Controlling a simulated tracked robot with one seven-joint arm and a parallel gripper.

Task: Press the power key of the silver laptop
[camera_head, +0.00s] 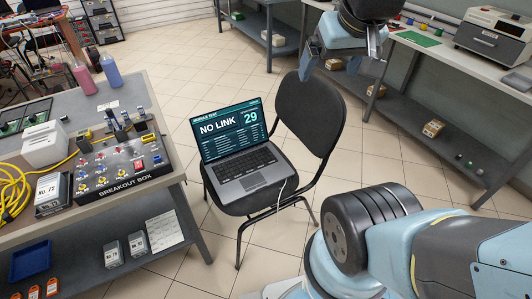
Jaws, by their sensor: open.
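The silver laptop (247,182) stands open on the seat of a black chair (310,117) in the head view. Its screen (230,128) is lit and reads "NO LINK" and "29". The keyboard faces up toward me; the power key is too small to tell apart. A white cable (284,188) runs from the laptop's right side over the seat edge. My gripper (342,62) is at the top of the view, above and right of the laptop, beside the chair's backrest in the picture. Its jaws are apart and empty, and it is not touching the laptop.
A workbench at the left (172,186) holds a breakout box (118,172), yellow cable (14,190) and two bottles. The chair backrest rises right of the laptop. A long bench (440,62) with a printer-like machine (494,38) stands at the right. Tiled floor is open around the chair.

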